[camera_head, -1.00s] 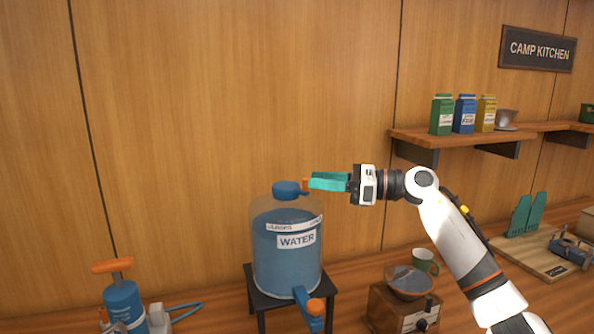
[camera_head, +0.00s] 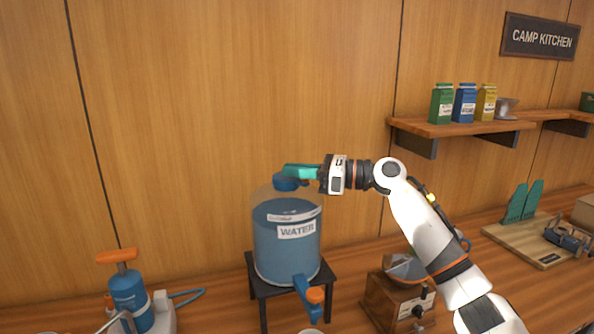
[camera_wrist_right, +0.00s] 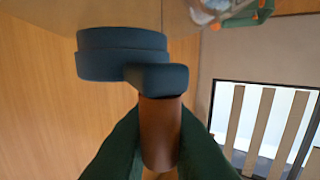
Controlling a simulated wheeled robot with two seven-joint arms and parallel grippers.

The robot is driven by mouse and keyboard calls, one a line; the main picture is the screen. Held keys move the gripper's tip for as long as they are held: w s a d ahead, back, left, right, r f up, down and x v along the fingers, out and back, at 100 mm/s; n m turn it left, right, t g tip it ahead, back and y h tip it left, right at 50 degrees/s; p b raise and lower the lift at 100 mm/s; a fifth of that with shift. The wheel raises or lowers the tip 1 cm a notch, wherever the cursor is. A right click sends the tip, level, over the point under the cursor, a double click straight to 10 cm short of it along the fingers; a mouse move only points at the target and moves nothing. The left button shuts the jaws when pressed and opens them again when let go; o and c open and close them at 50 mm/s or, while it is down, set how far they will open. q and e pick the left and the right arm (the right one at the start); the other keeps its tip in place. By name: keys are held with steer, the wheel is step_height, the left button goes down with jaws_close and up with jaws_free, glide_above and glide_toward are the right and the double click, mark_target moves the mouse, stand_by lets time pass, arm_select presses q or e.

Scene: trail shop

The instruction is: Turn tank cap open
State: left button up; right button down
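The blue water tank (camera_head: 262,240) stands on a dark stand and carries a blue cap (camera_head: 285,184) on top. In the right wrist view the dark blue cap (camera_wrist_right: 105,52) has a side lug with an orange-brown handle (camera_wrist_right: 159,125). My right gripper (camera_head: 290,171) comes in from the right, its teal fingers in front of or just above the cap in the head view. In the wrist view its two fingers lie close against both sides of the handle, shut on it. The fingers hide the handle in the head view. My left gripper is not in view.
A blue pump (camera_head: 128,290) with an orange handle stands at lower left. A wooden grinder (camera_head: 388,300) stands right of the tank, under my right arm. A wall shelf (camera_head: 455,130) with cartons is at upper right. The wall behind the tank is bare.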

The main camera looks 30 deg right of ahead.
steer(key=shift+w+d+n+g+y+b, duration=0.1)
steer(key=shift+d+n+g+y+b, duration=0.15)
steer(key=shift+n+g+y+b, duration=0.3)
steer(key=shift+d+n+g+y, duration=0.2)
steer(key=shift+n+g+y, duration=0.5)
steer(key=shift+g, duration=0.45)
steer(key=c, duration=1.5)
jaws_free()
steer(key=shift+o, duration=0.2)
steer(key=shift+d, duration=0.25)
steer(key=b+v, duration=0.4)
steer(key=v, duration=0.7)
steer(key=shift+s+d+b, duration=0.2)
steer(key=shift+s+b, duration=0.05)
steer(key=shift+b, duration=0.05)
